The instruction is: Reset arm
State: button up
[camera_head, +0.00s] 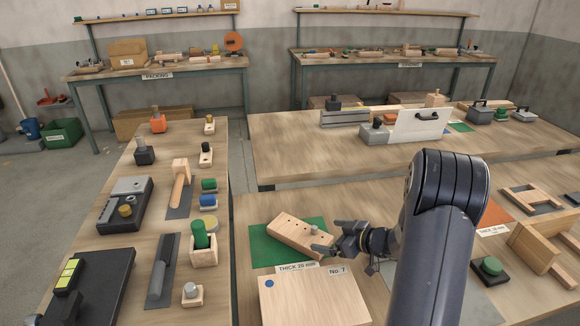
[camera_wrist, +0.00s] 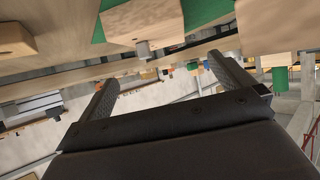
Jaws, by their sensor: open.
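My gripper (camera_head: 325,238) is above the near table, at the right end of a drilled wooden block (camera_head: 292,230) on a green mat (camera_head: 262,250). Its fingers point left, and I cannot tell from this view whether they touch the block. In the wrist view my gripper (camera_wrist: 168,82) shows two dark fingers spread apart with nothing between them. Beyond them, the wrist view shows the room tilted.
A wooden board (camera_head: 312,303) marked "No. 7" lies in front of the mat. A wooden fixture (camera_head: 548,250) and a green button (camera_head: 490,266) are at the right. The left bench (camera_head: 130,255) holds several tools.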

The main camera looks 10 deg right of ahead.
aim_at(299, 231)
jog(key=x, duration=1.1)
jog(key=shift+a+f, duration=0.2)
jog(key=shift+a, duration=0.05)
notch_tip(299, 231, up, 2)
jog(key=shift+d+r, duration=0.15)
jog(key=shift+r, duration=0.65)
